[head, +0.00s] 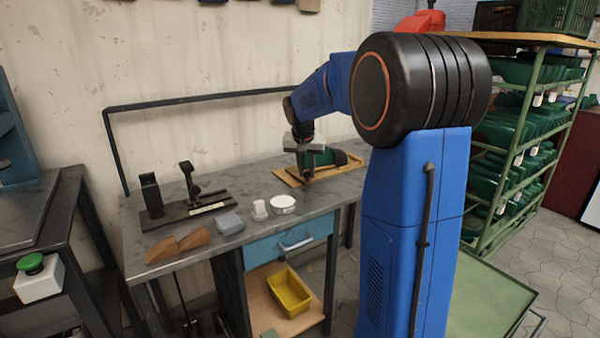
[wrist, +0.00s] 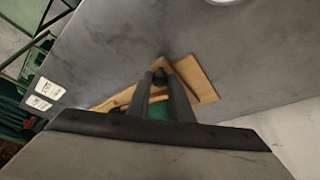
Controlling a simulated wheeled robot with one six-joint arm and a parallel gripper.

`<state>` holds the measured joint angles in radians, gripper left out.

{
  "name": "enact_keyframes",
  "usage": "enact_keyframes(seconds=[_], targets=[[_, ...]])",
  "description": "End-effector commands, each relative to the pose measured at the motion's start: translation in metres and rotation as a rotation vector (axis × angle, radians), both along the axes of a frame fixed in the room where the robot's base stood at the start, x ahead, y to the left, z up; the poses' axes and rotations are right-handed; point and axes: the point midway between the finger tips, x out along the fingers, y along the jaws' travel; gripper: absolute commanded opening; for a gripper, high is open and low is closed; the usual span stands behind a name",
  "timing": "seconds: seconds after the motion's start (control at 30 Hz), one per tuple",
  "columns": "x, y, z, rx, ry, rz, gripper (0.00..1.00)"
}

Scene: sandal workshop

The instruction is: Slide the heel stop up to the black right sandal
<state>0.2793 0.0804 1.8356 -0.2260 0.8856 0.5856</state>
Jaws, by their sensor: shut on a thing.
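A wooden board (head: 348,168) lies at the right of the workbench, with a green piece (head: 320,157) and a dark shape (head: 340,157) on it. The dark shape looks like part of the black sandal, but most of it is hidden. My gripper (head: 304,178) points down over the left part of the board. The board (wrist: 196,80) and green piece (wrist: 158,110) show there too. The gap between stop and sandal cannot be seen.
On the grey bench (head: 250,187) stand a black clamp fixture (head: 185,208), wooden wedges (head: 178,244), a grey block (head: 229,223), a small white piece (head: 259,210) and a white round tin (head: 283,204). A green shoe rack (head: 520,150) stands at the right.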

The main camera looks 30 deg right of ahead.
Motion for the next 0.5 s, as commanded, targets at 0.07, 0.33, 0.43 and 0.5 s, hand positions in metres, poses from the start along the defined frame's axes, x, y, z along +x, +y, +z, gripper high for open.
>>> enact_keyframes(seconds=[0.07,0.33,0.43,0.5], targets=[[0.0001,-0.0023,0.0007,-0.003,-0.002,0.0,0.0],[0.0003,-0.0015,0.0006,-0.001,-0.001,0.0,0.38],[0.0002,-0.0013,0.0006,-0.001,-0.001,0.0,0.38],[0.0003,-0.0011,0.0004,-0.001,-0.001,0.0,0.38]])
